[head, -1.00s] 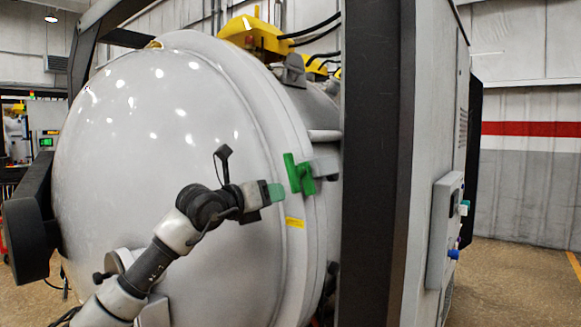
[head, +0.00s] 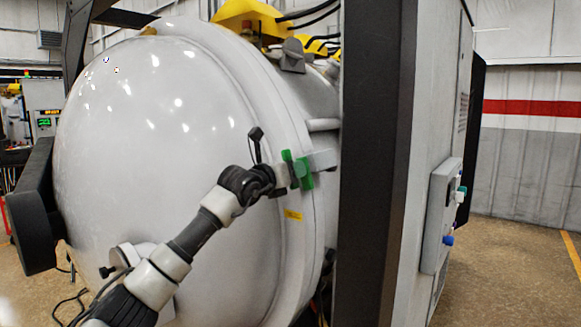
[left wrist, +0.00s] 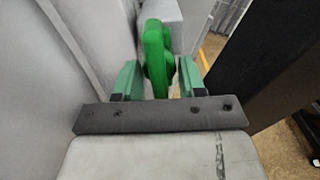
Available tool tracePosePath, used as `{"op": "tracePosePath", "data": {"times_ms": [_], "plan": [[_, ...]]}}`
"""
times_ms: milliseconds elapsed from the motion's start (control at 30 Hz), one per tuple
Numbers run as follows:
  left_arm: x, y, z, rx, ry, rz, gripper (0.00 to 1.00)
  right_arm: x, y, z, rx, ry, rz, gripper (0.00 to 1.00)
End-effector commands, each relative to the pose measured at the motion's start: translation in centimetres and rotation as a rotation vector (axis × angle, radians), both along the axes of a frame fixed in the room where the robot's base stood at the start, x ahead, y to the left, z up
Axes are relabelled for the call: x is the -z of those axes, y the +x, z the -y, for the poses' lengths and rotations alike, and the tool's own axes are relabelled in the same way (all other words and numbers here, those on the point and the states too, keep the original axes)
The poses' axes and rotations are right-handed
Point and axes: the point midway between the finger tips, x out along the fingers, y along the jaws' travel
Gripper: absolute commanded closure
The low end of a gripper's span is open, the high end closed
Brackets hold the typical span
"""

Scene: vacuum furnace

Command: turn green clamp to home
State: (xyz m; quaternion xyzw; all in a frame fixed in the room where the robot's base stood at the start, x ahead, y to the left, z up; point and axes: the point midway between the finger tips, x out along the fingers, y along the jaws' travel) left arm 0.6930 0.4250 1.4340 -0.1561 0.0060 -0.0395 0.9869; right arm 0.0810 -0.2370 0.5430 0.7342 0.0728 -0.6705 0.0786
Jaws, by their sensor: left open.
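The green clamp (head: 304,172) sits on the rim of the grey furnace door (head: 150,150), beside a grey bracket (head: 324,159). In the left wrist view the clamp (left wrist: 155,55) stands upright between the two green fingers of my left gripper (left wrist: 158,80), with room on both sides. My left gripper (head: 290,172) is open at the clamp in the head view, its fingers partly hidden there. The fingers appear to straddle the clamp handle without closing on it. My right gripper is in neither view.
A dark upright frame post (head: 375,160) stands just right of the clamp. A grey control box (head: 440,215) with buttons is on the cabinet side further right. Another grey clamp (head: 292,55) is higher on the rim. Open floor lies at the right.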

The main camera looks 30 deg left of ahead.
Motion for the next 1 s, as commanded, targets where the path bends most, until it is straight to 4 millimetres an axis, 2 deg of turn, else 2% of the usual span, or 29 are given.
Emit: {"op": "tracePosePath", "data": {"times_ms": [200,467,767,1000], "plan": [[0.0,0.0,0.0,0.0,0.0,0.0,0.61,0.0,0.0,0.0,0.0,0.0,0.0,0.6],[0.0,0.0,0.0,0.0,-0.001,0.0,1.0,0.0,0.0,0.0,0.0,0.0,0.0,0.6],[0.1,0.0,0.0,0.0,0.02,0.002,1.0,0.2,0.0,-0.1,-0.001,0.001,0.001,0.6],[0.2,0.0,-0.1,-0.001,0.131,0.01,1.0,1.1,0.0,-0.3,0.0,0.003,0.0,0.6]]}}
